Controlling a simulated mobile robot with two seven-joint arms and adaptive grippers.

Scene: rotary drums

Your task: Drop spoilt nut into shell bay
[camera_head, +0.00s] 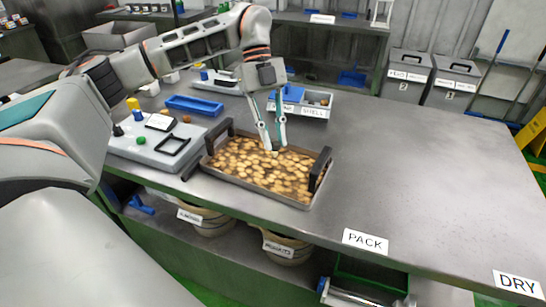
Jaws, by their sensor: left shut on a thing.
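A dark tray (212,168) with black end handles holds many tan nuts (262,168) on the grey bench. My left gripper (273,147) points down at the back part of the tray, with its fingertips at the nuts. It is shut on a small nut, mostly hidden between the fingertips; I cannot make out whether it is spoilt. The shell bay (314,112), labelled SHELL, is the right part of a grey divided bin just behind the tray. A small brown piece shows in it. My right gripper is not in view.
A grey board (150,152) with small items and a black frame stands left of the tray. A blue tray (194,105) lies behind it. The bench to the right, towards the PACK sign (365,241), is clear. Two lidded bins (408,75) stand at the back.

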